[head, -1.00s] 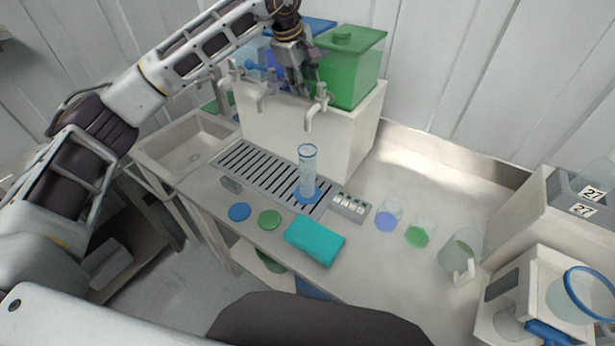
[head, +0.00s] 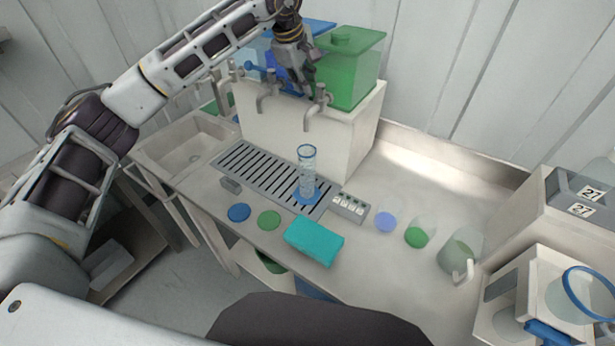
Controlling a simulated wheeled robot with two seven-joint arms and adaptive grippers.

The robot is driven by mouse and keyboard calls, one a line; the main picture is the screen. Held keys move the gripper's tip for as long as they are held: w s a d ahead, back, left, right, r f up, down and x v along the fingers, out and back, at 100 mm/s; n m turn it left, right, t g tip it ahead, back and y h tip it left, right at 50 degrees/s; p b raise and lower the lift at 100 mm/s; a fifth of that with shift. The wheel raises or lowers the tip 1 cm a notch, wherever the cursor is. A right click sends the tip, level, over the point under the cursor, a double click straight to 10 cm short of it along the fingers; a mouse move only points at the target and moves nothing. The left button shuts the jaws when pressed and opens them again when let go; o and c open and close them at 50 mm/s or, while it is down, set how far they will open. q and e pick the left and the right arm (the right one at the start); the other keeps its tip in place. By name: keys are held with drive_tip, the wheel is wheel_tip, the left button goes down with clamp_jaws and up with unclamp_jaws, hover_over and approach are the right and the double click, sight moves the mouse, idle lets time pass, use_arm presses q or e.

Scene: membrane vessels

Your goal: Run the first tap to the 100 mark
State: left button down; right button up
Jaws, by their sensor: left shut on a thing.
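A tall clear measuring cylinder (head: 307,172) with a blue rim and blue base stands upright on the slotted drain grate (head: 248,166). Its marks and liquid level are too small to read. Above and behind it, the right tap (head: 316,106) sticks out of the white stand. A middle tap (head: 266,94) and a left tap (head: 233,70) are beside it. My left gripper (head: 306,84) points down at the top of the right tap, shut on what looks like its lever, mostly hidden by the fingers. No stream shows clearly. My right gripper is out of view.
Green (head: 352,72) and blue tanks top the stand. A small switch box (head: 349,207), beakers with blue (head: 385,219) and green liquid, and a jug (head: 458,256) stand right. Blue and green discs and a teal block (head: 314,240) lie in front. A sink (head: 184,150) is left.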

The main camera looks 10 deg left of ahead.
use_arm(q)
drive_tip(key=shift+a+r, duration=0.1)
drive_tip(key=shift+a, duration=0.15)
drive_tip(key=n, duration=0.1)
drive_tip(key=s+n+y+b, duration=0.1)
drive_tip(key=n, duration=0.2)
drive_tip(key=shift+s+a+r+n+y+b, duration=0.1)
drive_tip(key=shift+s+a+n+y+b, duration=0.1)
drive_tip(key=shift+s+n+y+b, duration=0.15)
idle(0.3)
drive_tip(key=shift+s+d+n+y+b, duration=0.1)
drive_tip(key=shift+s+n+y+b, duration=0.3)
drive_tip(key=shift+n, duration=0.75)
drive_tip(key=shift+s+d+n+y+b, duration=0.1)
drive_tip(key=shift+s+n+y, duration=0.4)
drive_tip(key=shift+n, duration=0.6)
drive_tip(key=shift+w, duration=0.1)
idle(4.3)
